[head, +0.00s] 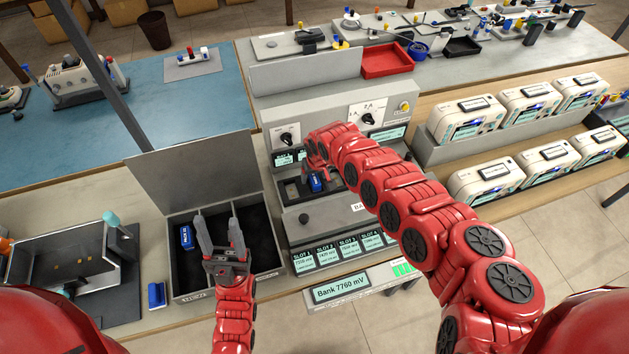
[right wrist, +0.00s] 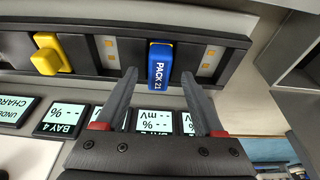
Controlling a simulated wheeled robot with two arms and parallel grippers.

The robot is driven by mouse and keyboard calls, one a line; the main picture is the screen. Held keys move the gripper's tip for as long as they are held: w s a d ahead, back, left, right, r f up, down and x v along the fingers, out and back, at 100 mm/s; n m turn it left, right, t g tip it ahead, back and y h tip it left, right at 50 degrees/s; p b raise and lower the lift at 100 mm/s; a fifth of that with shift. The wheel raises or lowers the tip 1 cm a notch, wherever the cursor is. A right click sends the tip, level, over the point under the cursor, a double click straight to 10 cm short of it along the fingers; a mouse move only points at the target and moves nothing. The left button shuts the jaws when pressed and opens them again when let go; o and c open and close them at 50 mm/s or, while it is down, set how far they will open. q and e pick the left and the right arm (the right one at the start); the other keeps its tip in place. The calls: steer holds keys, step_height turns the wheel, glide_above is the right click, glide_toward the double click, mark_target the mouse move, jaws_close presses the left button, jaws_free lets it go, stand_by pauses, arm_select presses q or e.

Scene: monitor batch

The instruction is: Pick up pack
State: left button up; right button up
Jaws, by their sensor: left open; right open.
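A blue pack marked PACK 21 (right wrist: 160,67) sits in a dark bay strip (right wrist: 112,50) in the right wrist view. It also shows in the head view (head: 316,182), in the grey charger unit. My right gripper (right wrist: 160,85) is open, its fingertips to either side of the pack's lower end; I cannot tell whether they touch it. In the head view the right wrist partly hides that gripper. My left gripper (head: 217,224) is open and empty above an open grey box (head: 180,296). Another blue pack (head: 187,237) lies in that box, left of the left gripper.
A third blue block (head: 156,295) stands on the bench left of the box. A yellow block (right wrist: 46,55) sits on the bay strip beside PACK 21. Small bay displays (right wrist: 62,118) line the panel. The box's raised lid (head: 195,170) stands behind the left gripper.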

steer(key=shift+w+f, duration=0.1)
steer(key=shift+f, duration=0.25)
jaws_close()
